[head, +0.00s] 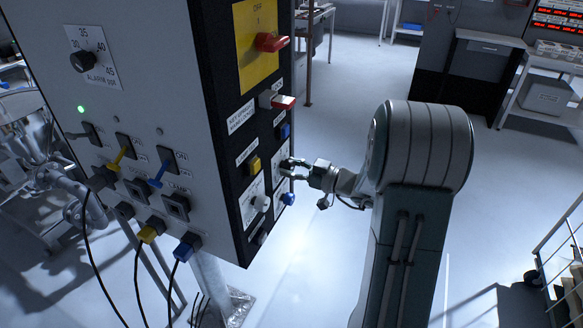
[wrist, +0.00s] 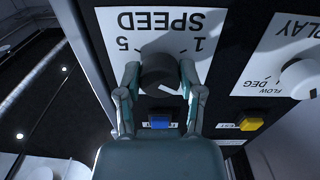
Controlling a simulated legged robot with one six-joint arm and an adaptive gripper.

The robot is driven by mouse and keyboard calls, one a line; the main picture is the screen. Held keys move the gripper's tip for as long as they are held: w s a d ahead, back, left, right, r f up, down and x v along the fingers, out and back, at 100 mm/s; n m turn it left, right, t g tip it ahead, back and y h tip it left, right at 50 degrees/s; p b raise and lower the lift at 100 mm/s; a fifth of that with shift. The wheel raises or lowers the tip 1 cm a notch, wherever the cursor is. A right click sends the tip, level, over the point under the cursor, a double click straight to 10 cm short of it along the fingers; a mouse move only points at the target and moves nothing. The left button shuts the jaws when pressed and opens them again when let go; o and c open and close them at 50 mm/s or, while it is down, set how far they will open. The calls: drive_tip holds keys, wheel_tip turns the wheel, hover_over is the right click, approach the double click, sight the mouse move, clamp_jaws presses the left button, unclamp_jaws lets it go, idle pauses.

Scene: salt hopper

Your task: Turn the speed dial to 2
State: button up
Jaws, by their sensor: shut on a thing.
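The speed dial (wrist: 158,70) is a dark round knob on a white plate marked SPEED (wrist: 180,22), seen upside down in the wrist view. The numbers 5 and 1 show on either side of it; the other marks and the pointer are hidden or too dark to read. My gripper (wrist: 160,78) has one finger on each side of the knob and is shut on it. In the head view my gripper (head: 291,168) reaches the black side panel of the cabinet from the right, and its fingers hide the knob.
A white knob (wrist: 300,78) on a neighbouring plate sits close beside the dial. A blue button (wrist: 160,121) and a yellow button (wrist: 250,124) are nearby. A red switch handle (head: 272,42) juts out higher up.

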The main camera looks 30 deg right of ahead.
drive_tip(key=shift+f, duration=0.2)
drive_tip(key=o, duration=1.1)
drive_tip(key=shift+o, duration=0.3)
drive_tip(key=shift+r, duration=0.1)
drive_tip(key=v, duration=1.2)
drive_tip(key=shift+w+a, duration=0.1)
